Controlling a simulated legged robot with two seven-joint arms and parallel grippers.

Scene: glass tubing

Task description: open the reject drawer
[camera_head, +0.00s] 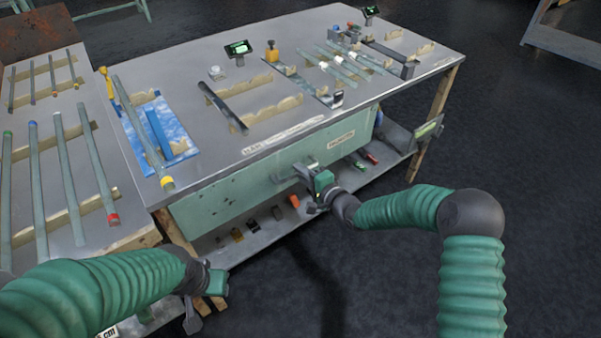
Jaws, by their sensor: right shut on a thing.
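The reject drawer (235,189) is a long pale green front under the grey workbench top, with a white label (341,140) towards its right. Its front sits beneath the bench edge, and no inside of the drawer shows. A grey handle (286,181) sticks out from the middle of the front. My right gripper (308,190) is at this handle and shut on it; its fingers are small and partly hidden by the gripper body. My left gripper (201,304) is low at the bench's front left corner, apart from the drawer; its fingers are too unclear to read.
Glass tubes lie on wooden racks on the left table (139,225) and on the bench top (225,138). A lower shelf (225,249) under the drawer holds several small coloured items. A wooden leg (178,235) stands near my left gripper. The dark floor in front is clear.

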